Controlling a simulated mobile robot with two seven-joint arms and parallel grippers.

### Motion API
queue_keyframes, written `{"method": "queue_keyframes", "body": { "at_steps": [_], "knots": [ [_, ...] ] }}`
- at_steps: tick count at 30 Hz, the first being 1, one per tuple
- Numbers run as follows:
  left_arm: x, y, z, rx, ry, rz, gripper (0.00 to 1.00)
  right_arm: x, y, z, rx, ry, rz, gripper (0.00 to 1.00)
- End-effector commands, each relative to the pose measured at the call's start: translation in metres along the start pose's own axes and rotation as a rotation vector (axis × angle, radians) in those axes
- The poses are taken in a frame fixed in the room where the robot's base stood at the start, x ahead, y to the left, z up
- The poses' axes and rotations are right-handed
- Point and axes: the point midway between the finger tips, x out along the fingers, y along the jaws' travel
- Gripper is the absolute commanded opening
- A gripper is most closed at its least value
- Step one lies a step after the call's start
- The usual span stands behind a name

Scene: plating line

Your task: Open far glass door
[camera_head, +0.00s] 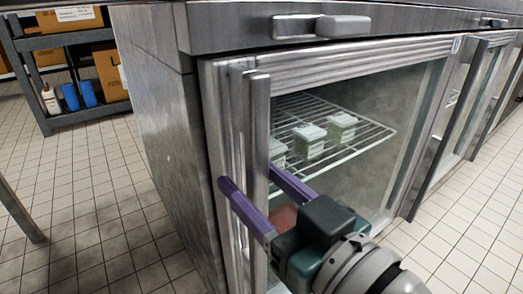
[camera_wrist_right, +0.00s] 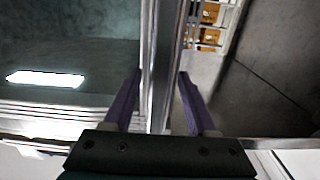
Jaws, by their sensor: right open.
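A metal-framed glass door (camera_head: 385,130) on the front of a steel counter looks shut, with a shelf visible behind the glass. Its vertical bar handle (camera_head: 257,130) is at the door's left side. My right gripper (camera_head: 248,175) is open, with one purple finger on each side of the handle. In the right wrist view the handle (camera_wrist_right: 158,50) runs between the fingertips (camera_wrist_right: 160,75); the left finger is very close to it and a gap shows at the right one. I cannot tell whether either finger touches. My left gripper is not in view.
A drawer front with a handle (camera_head: 320,27) is just above the door. More glass doors (camera_head: 480,95) continue to the right. Small pale containers (camera_head: 309,140) stand on the wire shelf inside. A rack with boxes (camera_head: 62,20) is at the left; the tiled floor (camera_head: 90,215) between is clear.

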Motion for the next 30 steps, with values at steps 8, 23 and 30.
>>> {"method": "queue_keyframes", "body": {
  "at_steps": [8, 23, 30],
  "knots": [
    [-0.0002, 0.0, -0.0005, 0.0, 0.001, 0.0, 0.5, 0.0002, -0.0001, -0.0002, 0.0, 0.0, 0.0, 0.5],
    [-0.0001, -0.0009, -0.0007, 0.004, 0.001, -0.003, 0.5, -0.0001, 0.0, 0.0, 0.0, 0.0, 0.0, 0.0],
    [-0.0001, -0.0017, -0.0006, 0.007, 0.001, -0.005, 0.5, -0.0002, 0.0, 0.0001, 0.0, -0.001, 0.0, 0.0]
  ]
}}
